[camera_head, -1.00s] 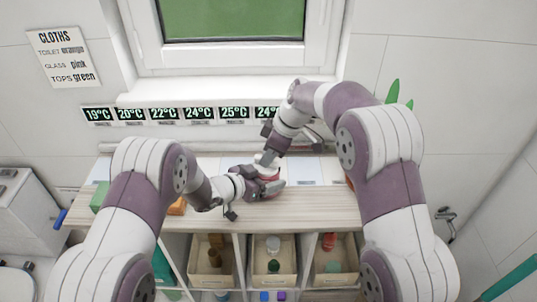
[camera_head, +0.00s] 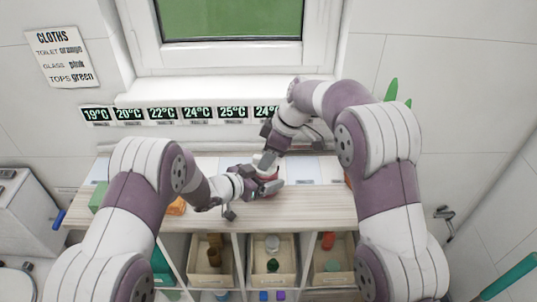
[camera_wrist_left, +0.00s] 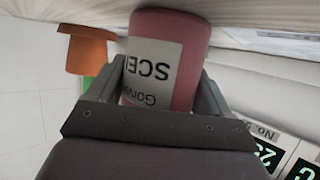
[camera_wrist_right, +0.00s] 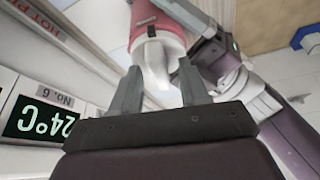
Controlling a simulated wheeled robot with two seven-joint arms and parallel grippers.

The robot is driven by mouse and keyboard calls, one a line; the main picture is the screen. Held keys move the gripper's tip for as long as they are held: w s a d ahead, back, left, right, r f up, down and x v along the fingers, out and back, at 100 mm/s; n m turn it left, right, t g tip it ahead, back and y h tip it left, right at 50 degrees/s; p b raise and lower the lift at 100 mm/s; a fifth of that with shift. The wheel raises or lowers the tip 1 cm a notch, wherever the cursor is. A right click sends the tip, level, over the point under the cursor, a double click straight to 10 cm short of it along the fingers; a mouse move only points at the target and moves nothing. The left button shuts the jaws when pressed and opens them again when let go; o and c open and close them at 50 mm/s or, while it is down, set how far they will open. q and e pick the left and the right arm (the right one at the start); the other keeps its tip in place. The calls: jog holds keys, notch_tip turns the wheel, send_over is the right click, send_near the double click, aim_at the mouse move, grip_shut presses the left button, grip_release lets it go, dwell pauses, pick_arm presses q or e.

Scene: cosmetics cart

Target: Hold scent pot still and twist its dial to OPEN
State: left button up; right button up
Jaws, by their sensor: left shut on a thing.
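The scent pot is a pink cylinder (camera_wrist_left: 185,50) with a white label in the left wrist view, where the label reads upside down. My left gripper (camera_head: 268,187) is shut around its sides above the cart top. In the right wrist view the pot (camera_wrist_right: 150,18) shows its white dial (camera_wrist_right: 158,62) pointing toward my right gripper (camera_wrist_right: 158,72). The right gripper is open, with one fingertip on each side of the dial's narrow end; I cannot tell whether they touch it. In the head view the grippers largely hide the pot and dial. The dial's setting cannot be read.
An orange pot-shaped object (camera_wrist_left: 88,50) stands left of the scent pot in the left wrist view. Temperature displays (camera_head: 198,113) line the wall ledge behind. The cart top (camera_head: 315,210) is clear at front right. Bins (camera_head: 272,283) with bottles sit below it.

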jog(key=shift+m, duration=0.3)
jog(key=shift+r, duration=0.1)
jog(key=m+t, duration=0.1)
jog(key=m, duration=0.2)
jog(key=m+t+h, duration=0.1)
jog(key=m, duration=0.3)
jog(key=shift+s+a, duration=0.15)
jog(key=shift+s, duration=0.05)
jog(key=m+t+h, duration=0.1)
jog(key=m, duration=0.3)
jog(key=shift+a+h, duration=0.1)
jog(key=shift+h, duration=0.3)
jog(key=m, duration=0.2)
jog(key=m+h, duration=0.1)
jog(key=m, duration=0.1)
jog(key=shift+a+m+t+h, duration=0.1)
jog(key=shift+m+t+h, duration=0.2)
jog(key=v, duration=1.1)
jog(key=s+d+f+g, duration=0.1)
jog(key=s+d+f, duration=0.6)
jog(key=s+d, duration=0.2)
jog(key=s+d+f+g, duration=0.2)
jog(key=s+d+f, duration=0.4)
jog(key=s+d, duration=0.3)
jog(key=s, duration=0.3)
jog(key=shift+s+d+f+n, duration=0.2)
jog(key=shift+d+f+n, duration=0.1)
jog(key=shift+f+n, duration=0.1)
